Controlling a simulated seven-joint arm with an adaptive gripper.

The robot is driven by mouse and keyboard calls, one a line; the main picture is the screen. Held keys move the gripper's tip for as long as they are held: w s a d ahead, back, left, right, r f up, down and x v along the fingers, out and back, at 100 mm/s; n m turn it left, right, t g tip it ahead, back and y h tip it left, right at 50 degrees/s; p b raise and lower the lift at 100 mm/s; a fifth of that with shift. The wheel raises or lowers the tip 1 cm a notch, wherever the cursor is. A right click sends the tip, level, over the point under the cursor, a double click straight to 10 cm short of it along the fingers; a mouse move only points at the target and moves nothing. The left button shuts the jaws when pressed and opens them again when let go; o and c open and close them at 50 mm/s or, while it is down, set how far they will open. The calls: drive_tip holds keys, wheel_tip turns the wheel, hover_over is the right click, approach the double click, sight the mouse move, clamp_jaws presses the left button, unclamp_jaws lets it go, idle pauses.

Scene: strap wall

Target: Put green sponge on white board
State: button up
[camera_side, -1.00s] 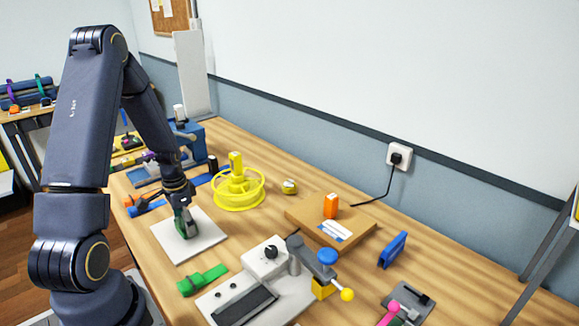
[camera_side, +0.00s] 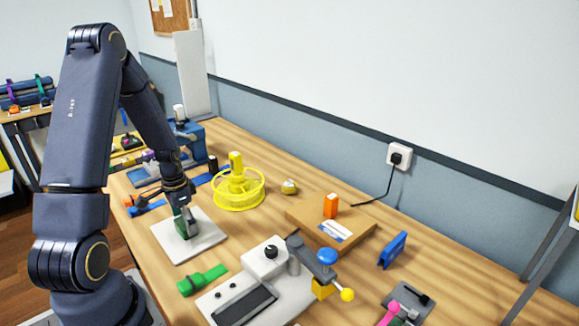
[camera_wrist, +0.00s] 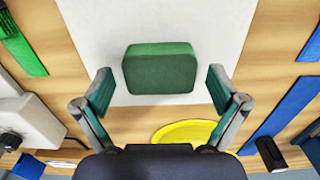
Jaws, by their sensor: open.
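The green sponge (camera_wrist: 160,68) lies on the white board (camera_wrist: 220,30) in the wrist view, between and just ahead of my open fingers, with gaps on both sides. In the side view the white board (camera_side: 200,242) lies flat on the table, left of centre. The sponge (camera_side: 181,226) is partly hidden there by my gripper (camera_side: 188,226), which points down over the board. My gripper (camera_wrist: 160,92) is open with nothing between its pads in the wrist view.
A yellow spool (camera_side: 240,190) stands behind the board. Blue straps (camera_side: 150,207) lie behind the board on the left.

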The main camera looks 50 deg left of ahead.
drive_tip(key=w+d+r+t, duration=0.1)
drive_tip(key=d+r, duration=0.2)
drive_tip(key=r, duration=0.5)
drive_tip(key=w+d+r, duration=0.1)
drive_tip(key=d+r, duration=0.2)
drive_tip(key=r, duration=0.6)
drive_tip(key=s+d+r+t, duration=0.2)
drive_tip(key=d+r, duration=0.3)
drive_tip(key=d, duration=0.4)
drive_tip(key=s+d+r+t, duration=0.2)
drive_tip(key=s+d+r, duration=0.2)
drive_tip(key=d, duration=0.6)
drive_tip(key=shift+r+t, duration=0.3)
drive_tip(key=shift+r, duration=0.1)
